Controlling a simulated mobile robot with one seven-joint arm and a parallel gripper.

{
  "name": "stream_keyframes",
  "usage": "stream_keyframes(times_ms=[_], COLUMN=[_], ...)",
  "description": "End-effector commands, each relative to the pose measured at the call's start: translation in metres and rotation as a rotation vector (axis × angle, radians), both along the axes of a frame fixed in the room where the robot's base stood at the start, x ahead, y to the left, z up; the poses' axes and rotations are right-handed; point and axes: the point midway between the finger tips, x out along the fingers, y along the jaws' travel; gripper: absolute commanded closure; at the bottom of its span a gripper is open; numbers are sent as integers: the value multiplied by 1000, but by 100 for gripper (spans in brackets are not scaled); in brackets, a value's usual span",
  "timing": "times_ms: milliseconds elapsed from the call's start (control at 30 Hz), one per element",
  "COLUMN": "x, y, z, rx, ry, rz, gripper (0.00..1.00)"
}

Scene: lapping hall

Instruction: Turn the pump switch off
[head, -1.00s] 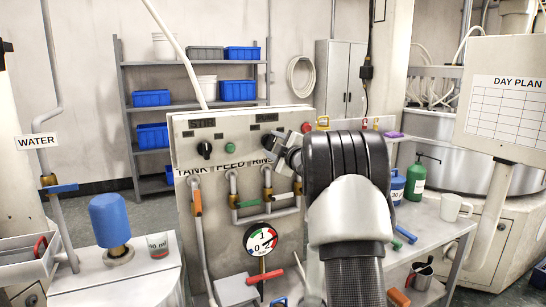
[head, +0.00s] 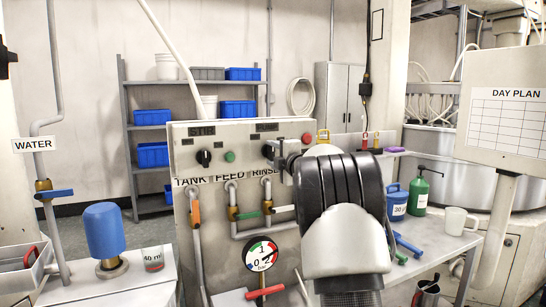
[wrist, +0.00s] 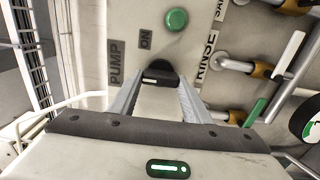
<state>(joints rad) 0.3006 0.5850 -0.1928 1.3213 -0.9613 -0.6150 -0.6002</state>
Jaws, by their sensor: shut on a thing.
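The grey control panel (head: 240,137) faces me in the head view. The pump switch is a black knob, seen in the wrist view (wrist: 159,74) below the "PUMP" and "ON" labels. My gripper (wrist: 158,90) has one pale finger on each side of this knob and is shut on it. In the head view my gripper (head: 278,152) reaches the right part of the panel from the right, and my arm and gripper largely hide the knob there. The knob's exact pointing direction is not clear.
A green button (wrist: 176,20) is close to the knob. Another black knob (head: 204,157) and a red button (head: 307,138) are on the panel. Pipes with valve handles and a pressure gauge (head: 261,254) are below. A bench (head: 440,238) with containers stands right.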

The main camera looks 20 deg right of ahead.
Motion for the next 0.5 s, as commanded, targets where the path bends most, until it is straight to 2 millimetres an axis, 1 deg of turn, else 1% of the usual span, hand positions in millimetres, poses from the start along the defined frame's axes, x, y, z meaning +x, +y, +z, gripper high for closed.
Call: stream_keyframes(times_ms=[267,300,400,500], x=[0,0,0,0], y=[0,0,0,0], z=[0,0,0,0], rx=[-5,-5,-4,-3], ry=[1,1,1,1], rz=[0,0,0,0], gripper=[79,51,38,38])
